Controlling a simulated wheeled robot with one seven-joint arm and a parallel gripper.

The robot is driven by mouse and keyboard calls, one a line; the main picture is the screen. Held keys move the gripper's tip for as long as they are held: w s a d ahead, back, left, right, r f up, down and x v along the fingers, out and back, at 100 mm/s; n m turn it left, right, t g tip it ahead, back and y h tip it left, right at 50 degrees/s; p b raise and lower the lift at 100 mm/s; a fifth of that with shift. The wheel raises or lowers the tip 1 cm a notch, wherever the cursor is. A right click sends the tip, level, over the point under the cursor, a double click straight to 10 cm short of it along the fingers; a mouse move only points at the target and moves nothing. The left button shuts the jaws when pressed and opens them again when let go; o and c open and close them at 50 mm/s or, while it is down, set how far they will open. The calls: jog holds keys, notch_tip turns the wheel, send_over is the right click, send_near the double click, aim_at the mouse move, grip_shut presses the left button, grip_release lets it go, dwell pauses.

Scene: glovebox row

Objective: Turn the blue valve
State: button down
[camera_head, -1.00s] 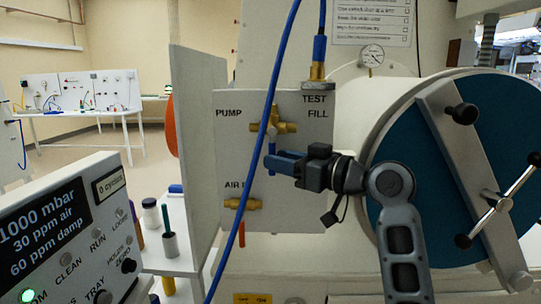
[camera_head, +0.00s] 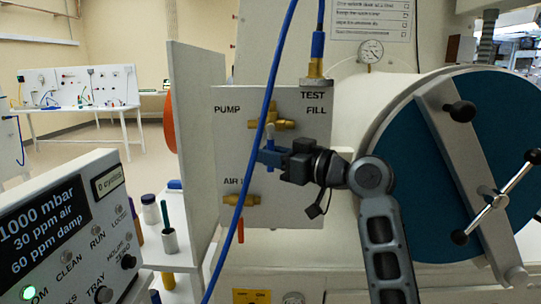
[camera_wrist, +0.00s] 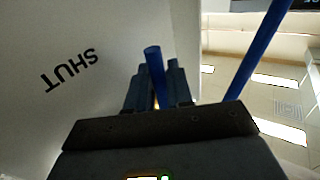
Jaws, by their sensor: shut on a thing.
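The blue valve is a brass fitting (camera_head: 272,125) on the white panel, between the labels PUMP and FILL. Its blue handle (camera_head: 270,138) hangs down, and its lower part is hidden by my fingers. My gripper (camera_head: 266,157) reaches in from the right and is shut on the handle. In the wrist view the blue handle (camera_wrist: 155,70) stands between my two fingers, with the word SHUT on the panel to its left.
A blue hose (camera_head: 255,150) runs down in front of the panel, close to my fingers. Below is the AIR valve (camera_head: 240,200) with an orange-red handle. The round blue door (camera_head: 425,160) with its bar and cross handle is on the right. A control box (camera_head: 70,235) stands at the lower left.

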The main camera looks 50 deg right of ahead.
jog(key=shift+f, duration=0.1)
dwell(0.4)
jog(key=shift+w+a+r+m+t+h+b, duration=0.4)
jog(key=shift+w+m+t+h+b, duration=0.35)
jog(key=shift+m+t+b, duration=1.2)
jog(key=shift+w+a+r+m+t+h+b, duration=0.55)
jog(key=shift+m+h+b, duration=0.6)
jog(key=shift+b, duration=1.65)
jog(key=shift+w+a+r+m+t+h+b, duration=0.15)
jog(key=shift+w+a+m+t+h+b, duration=0.45)
jog(key=shift+m+t+b, duration=1.4)
jog(key=shift+s+d+r+g+h+b, duration=0.1)
jog(key=shift+s+d+g+h+b, duration=0.1)
jog(key=shift+g+h+b, duration=0.25)
jog(key=c, duration=1.2)
grip_release()
